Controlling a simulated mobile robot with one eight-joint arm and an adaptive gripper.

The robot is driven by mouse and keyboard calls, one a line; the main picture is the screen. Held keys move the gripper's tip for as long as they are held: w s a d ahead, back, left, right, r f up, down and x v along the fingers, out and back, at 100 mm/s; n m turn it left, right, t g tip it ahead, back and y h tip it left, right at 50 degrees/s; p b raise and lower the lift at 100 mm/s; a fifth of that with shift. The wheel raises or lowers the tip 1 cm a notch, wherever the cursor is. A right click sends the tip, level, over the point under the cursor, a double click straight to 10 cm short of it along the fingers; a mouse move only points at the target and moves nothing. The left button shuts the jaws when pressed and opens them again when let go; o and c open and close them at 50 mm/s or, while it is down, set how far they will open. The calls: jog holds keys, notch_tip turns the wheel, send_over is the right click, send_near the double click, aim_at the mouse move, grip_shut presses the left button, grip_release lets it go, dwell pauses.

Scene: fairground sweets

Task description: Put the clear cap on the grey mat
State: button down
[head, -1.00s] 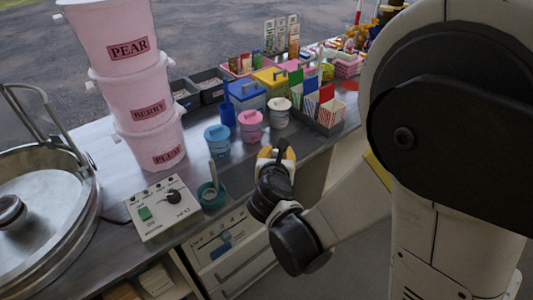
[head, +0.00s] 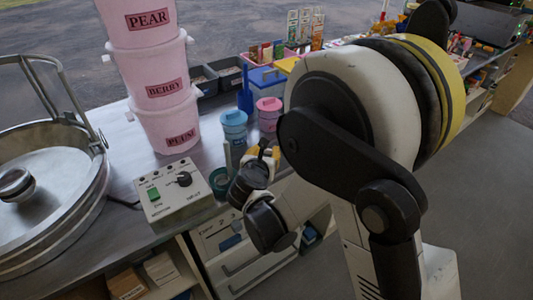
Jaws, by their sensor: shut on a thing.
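My gripper (head: 263,153), with yellow-orange finger parts, is low over the front of the counter, in front of the pink pot and right of the teal cup. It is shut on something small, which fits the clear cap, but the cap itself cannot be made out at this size. The grey mat cannot be picked out clearly now; my gripper and wrist cover that front part of the counter.
A teal cup (head: 220,181) and a control box (head: 174,189) stand left of my gripper. A blue pot (head: 234,126) and a pink pot (head: 268,112) stand behind it. Stacked pink tubs (head: 165,118) and a metal pan (head: 45,185) fill the left.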

jog(key=c, duration=1.1)
grip_release()
jog(key=shift+f, duration=0.1)
jog(key=shift+c, duration=0.2)
